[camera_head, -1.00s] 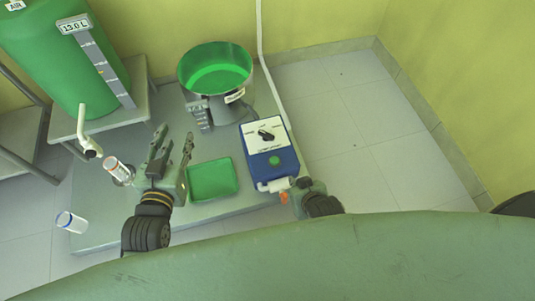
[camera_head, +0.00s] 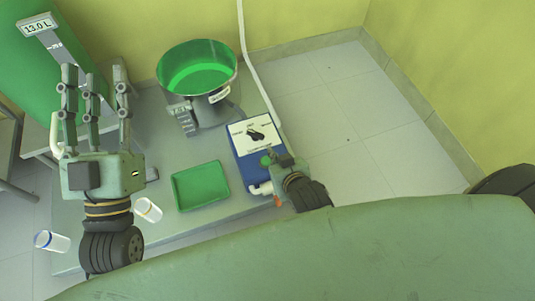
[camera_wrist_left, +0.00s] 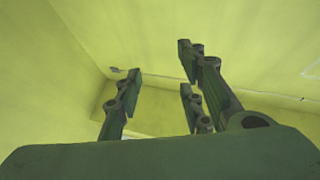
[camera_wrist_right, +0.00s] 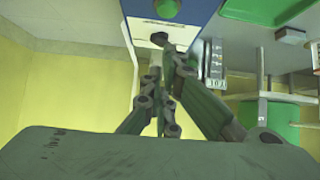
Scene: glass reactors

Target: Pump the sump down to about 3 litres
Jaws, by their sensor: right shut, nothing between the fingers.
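The sump is a round steel vessel (camera_head: 197,88) with green liquid inside. A small level plate (camera_head: 180,108) on its side is too blurred to read surely. Right of it stands a blue pump box (camera_head: 244,170) with a white panel, a black selector knob (camera_head: 256,134) and a green button (camera_head: 266,160). My right gripper (camera_head: 272,161) is at the box's lower panel edge, below the knob. In the right wrist view its fingers (camera_wrist_right: 165,75) are together and empty, near the knob (camera_wrist_right: 160,38); contact is unclear. My left gripper (camera_head: 95,80) is open and empty, fingers upward, left of the sump.
A green tank (camera_head: 85,75) with a 13.0 L plate (camera_head: 38,26) stands at left. A green tray (camera_head: 200,187) lies before the sump. An orange-banded vial (camera_head: 148,210) and a blue-banded vial (camera_head: 52,241) are near the platform's front left. Floor at right is clear.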

